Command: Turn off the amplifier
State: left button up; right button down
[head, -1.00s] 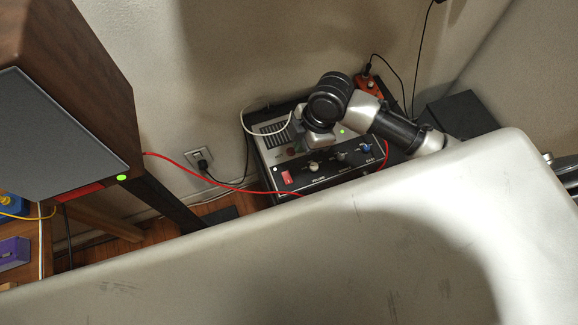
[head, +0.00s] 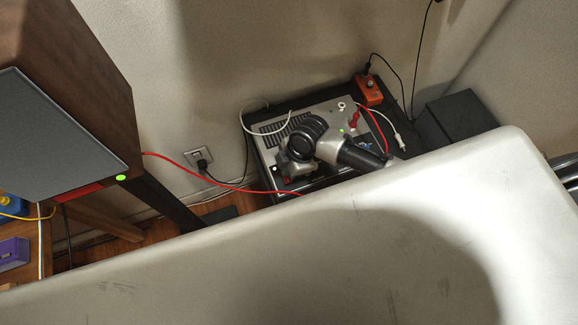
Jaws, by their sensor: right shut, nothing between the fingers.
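The amplifier (head: 330,108) is a grey-topped box with a dark front panel and a vented top, sitting low against the wall. My right gripper (head: 287,176) is shut and empty, over the left end of the front panel. A bit of red, the switch seen there earlier, shows beside the fingertips. I cannot tell whether they touch it or which way it is set. My right arm covers most of the panel and its knobs. A small green light shows on the top. My left gripper is not in view.
Red and white cables lie on the amplifier's top; a red cable (head: 220,185) runs left to a wooden speaker cabinet (head: 110,100). An orange box (head: 369,92) stands behind. A black box (head: 455,125) is to the right. A wall socket (head: 199,157) holds a black plug.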

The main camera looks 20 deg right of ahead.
jog(key=shift+f, duration=0.2)
jog(key=shift+w+f, duration=0.2)
jog(key=shift+f, duration=0.15)
jog(key=shift+s, duration=0.15)
jog(key=shift+s+r+p, duration=0.2)
jog(key=shift+s+p, duration=0.5)
jog(key=shift+p, duration=0.05)
